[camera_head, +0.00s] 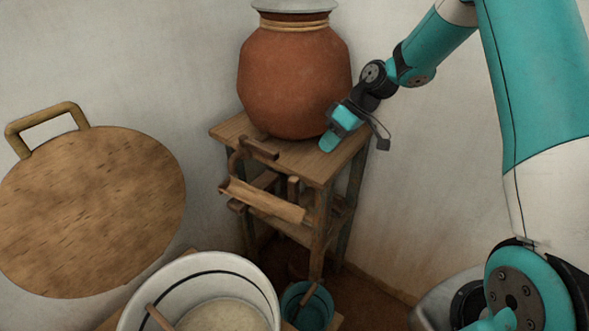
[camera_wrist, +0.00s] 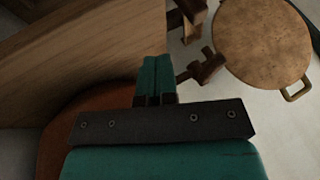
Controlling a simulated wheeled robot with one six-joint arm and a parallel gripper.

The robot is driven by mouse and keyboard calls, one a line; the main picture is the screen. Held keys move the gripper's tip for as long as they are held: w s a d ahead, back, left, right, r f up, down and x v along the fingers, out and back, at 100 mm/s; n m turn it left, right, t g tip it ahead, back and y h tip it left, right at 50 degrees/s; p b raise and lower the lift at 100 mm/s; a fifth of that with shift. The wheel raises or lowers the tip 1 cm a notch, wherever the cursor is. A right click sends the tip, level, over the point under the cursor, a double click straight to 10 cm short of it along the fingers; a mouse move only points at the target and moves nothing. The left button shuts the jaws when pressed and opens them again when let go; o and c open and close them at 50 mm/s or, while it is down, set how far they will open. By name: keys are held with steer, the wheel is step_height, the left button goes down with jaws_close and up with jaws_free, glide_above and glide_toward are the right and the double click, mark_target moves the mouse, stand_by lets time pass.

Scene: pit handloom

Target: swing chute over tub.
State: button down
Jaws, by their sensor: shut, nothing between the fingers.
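A wooden chute (camera_head: 262,201), a shallow open trough, is at the front of a wooden stand (camera_head: 226,130) in the head view. The tub (camera_head: 262,285), white with a dark band and pale contents, is below and to the left, cut off by the lower edge. The chute does not appear over it. My gripper (camera_head: 327,145) is shut and empty beside the clay pot, above the stand's right side. Its closed fingers also show in the wrist view (camera_wrist: 155,82).
A big reddish clay pot (camera_head: 290,75) stands on the stand, close to my gripper. A small teal bucket (camera_head: 311,307) sits right of the tub. A round wooden board (camera_head: 90,210) with a handle is at left. Bare wall lies right of the stand.

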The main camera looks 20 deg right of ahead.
steer(key=p+x, duration=0.1)
steer(key=x, duration=0.4)
steer(key=shift+a+f, duration=0.3)
steer(key=shift+s+a+p, duration=0.6)
steer(key=shift+s+a, duration=0.1)
steer(key=shift+a, duration=0.35)
steer(key=shift+s+a+f, duration=0.25)
steer(key=shift+a+f, duration=0.05)
steer(key=shift+a, duration=0.2)
